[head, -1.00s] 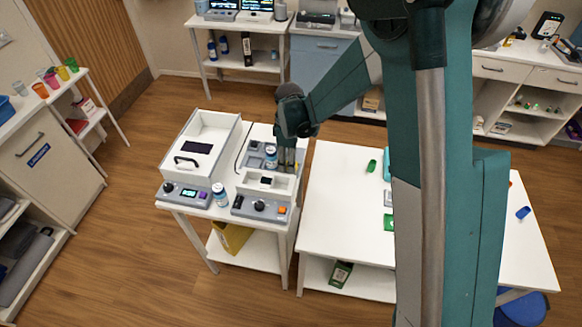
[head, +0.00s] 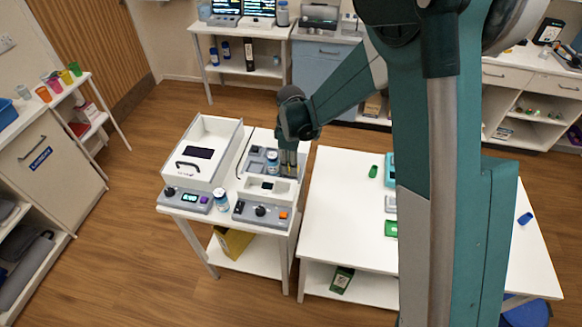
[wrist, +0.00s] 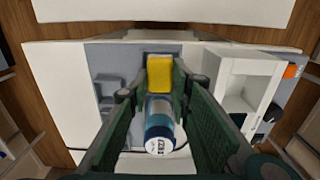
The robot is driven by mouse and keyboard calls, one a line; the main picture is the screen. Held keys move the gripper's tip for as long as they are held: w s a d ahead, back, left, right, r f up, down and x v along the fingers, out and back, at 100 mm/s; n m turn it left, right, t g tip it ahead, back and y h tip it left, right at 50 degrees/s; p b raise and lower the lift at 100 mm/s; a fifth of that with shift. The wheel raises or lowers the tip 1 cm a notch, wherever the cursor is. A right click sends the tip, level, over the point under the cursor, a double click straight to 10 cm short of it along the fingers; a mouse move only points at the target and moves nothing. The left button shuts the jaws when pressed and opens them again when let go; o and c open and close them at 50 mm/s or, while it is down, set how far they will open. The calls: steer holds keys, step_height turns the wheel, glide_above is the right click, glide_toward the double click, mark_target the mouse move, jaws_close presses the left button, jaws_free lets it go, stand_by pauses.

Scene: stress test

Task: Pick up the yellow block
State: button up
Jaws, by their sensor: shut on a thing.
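The yellow block (wrist: 160,73) shows in the wrist view between the tips of my gripper (wrist: 158,82). The dark green fingers are closed on its two sides. In the head view my gripper (head: 289,168) points down over the grey panel at the right part of the small white table. There the fingers mostly hide the block. I cannot tell whether the block touches the panel below it.
A bottle with blue bands (wrist: 159,125) stands close by the fingers. A white open box (wrist: 243,88) is to the right in the wrist view. A second bottle (head: 221,199) is at the table's front. A larger white table (head: 335,215) stands to the right.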

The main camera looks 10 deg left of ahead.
step_height(320, 180, up, 9)
stand_by(0.6)
